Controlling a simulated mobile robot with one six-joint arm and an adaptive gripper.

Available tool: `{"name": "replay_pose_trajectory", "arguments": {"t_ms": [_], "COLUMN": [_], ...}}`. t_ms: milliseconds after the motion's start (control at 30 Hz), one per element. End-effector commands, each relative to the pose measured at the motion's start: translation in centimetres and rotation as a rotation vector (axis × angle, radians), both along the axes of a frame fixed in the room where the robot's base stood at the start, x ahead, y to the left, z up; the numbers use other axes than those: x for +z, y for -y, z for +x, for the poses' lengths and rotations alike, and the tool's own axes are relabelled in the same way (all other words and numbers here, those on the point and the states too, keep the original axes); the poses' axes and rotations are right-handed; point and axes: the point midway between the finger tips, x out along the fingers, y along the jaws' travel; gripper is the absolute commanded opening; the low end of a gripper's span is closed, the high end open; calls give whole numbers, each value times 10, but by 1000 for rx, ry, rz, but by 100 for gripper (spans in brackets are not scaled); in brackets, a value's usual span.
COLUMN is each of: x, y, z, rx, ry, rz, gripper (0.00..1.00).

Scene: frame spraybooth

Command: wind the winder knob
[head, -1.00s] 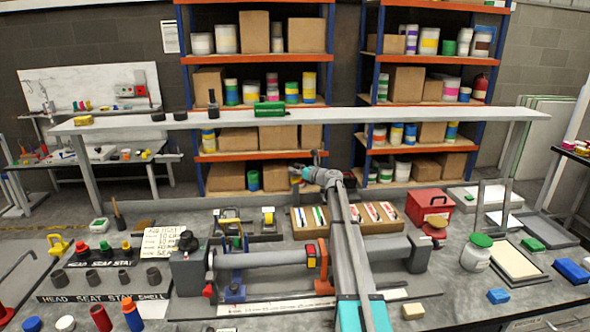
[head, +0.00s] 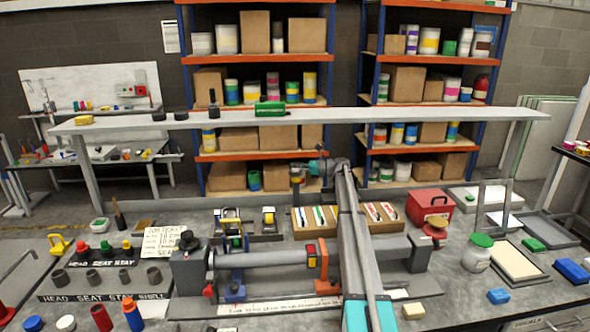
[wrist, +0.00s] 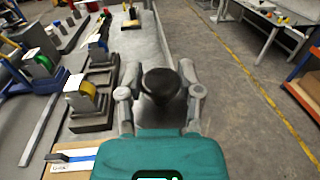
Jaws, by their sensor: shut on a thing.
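My gripper (wrist: 160,90) is shut on a dark round knob (wrist: 160,83). The knob's rounded top shows between the two grey fingers in the wrist view, and its lower part is hidden. In the head view my gripper (head: 308,172) is raised near the back edge of the bench, small and partly hidden by my arm. I cannot tell whether the held knob is attached to anything. A grey roller machine (head: 265,258) lies across the bench, with a black knob (head: 187,241) on its left end and a red knob (head: 208,291) below.
Tape dispensers (head: 231,224) and a tray of coloured strips (head: 375,228) stand behind the roller. A red box (head: 430,205) and a lidded jar (head: 478,253) are to the right. A long raised shelf (head: 350,118) crosses behind. Open floor (wrist: 245,110) shows beyond the bench edge.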

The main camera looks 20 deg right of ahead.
Motion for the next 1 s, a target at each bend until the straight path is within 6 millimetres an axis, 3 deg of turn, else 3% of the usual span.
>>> {"name": "replay_pose_trajectory", "arguments": {"t_ms": [533,567,700,1000], "x": [1,1,1,1], "y": [2,2,2,2], "z": [3,3,2,1], "rx": [24,24,25,27], "ry": [2,2,2,1], "rz": [5,5,4,2], "gripper": [0,52,78,81]}}
